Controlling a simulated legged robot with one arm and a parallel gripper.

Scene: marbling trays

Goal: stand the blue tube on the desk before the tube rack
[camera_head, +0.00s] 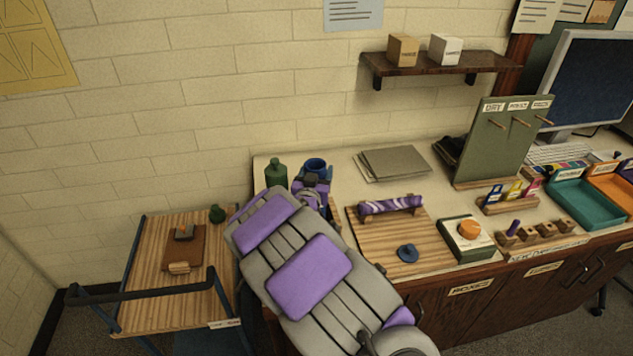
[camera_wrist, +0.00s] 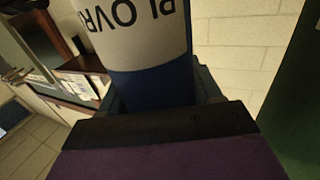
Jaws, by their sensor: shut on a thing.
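The tube rack (camera_head: 509,206) is a low wooden holder on the desk (camera_head: 464,197) at right. It holds upright tubes: a blue tube (camera_head: 494,192) at its left end, then yellow and pink ones. My gripper (camera_head: 313,186) is at the far left of the desk, well away from the rack. It is shut on a blue cylinder (camera_head: 316,164) with an open round top. In the wrist view this cylinder (camera_wrist: 150,88) fills the jaws and bears a white label with dark letters. Its base is hidden, so I cannot tell whether it touches the desk.
A green bottle (camera_head: 276,174) stands close left of my gripper. A wooden board (camera_head: 382,260) carries a purple marbled roll (camera_head: 390,206) and a dark blue knob-like piece (camera_head: 407,253). A wooden block row (camera_head: 540,235) lies before the rack. A green pegboard (camera_head: 500,150) stands behind it.

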